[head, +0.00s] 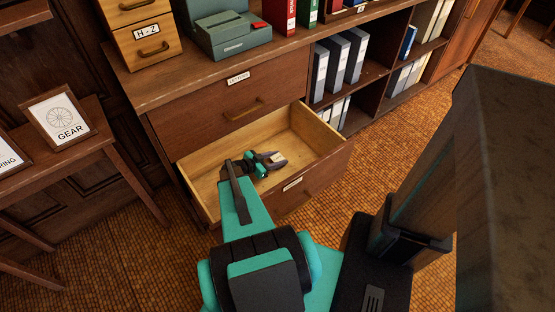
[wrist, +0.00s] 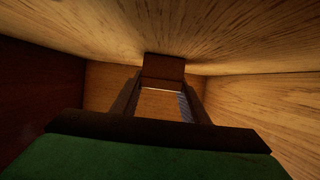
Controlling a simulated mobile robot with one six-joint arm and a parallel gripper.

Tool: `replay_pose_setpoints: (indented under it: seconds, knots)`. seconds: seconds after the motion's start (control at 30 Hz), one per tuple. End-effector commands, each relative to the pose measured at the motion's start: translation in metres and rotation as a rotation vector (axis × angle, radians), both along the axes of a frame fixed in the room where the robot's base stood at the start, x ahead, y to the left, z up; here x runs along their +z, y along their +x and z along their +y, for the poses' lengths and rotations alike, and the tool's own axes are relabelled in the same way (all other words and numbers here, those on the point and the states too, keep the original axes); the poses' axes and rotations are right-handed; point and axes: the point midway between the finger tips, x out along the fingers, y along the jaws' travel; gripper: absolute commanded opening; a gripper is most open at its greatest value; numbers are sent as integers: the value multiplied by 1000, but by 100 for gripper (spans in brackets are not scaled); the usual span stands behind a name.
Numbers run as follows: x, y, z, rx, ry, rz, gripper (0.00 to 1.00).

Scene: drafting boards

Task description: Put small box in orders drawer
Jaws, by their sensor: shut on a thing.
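The open lower drawer (head: 322,175) of the wooden cabinet is pulled out, with a pale wood interior. Its front label is too small to read, so I cannot confirm it is the orders drawer. My gripper (head: 273,160) is inside the drawer opening and shut on the small box (wrist: 161,104). In the wrist view the box is light brown, between the two dark fingers, with the drawer's pale walls (wrist: 105,88) around it. In the head view the box is small and mostly hidden by the fingers. I cannot tell whether it touches the drawer floor.
A shut drawer labelled LETTERS (head: 250,100) is above. Shelves with binders (head: 340,60) stand to the right. A side table with a GEAR sign (head: 62,118) is at left. The rest of the visible drawer floor is empty.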

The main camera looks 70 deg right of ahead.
Motion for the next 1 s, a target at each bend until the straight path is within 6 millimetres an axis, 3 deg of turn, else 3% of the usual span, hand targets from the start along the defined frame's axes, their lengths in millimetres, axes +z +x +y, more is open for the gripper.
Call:
replay_pose_setpoints:
  seconds: [0.07, 0.1, 0.2, 0.77, 1.0]
  knots:
    - [-1, 0, 0, 0, 0, 0, 17]
    - [-1, 0, 0, 0, 0, 0, 45]
    - [-1, 0, 0, -1, 0, 0, 59]
    - [4, -1, 0, -2, 0, 1, 59]
    - [12, 12, 21, 1, 0, 0, 59]
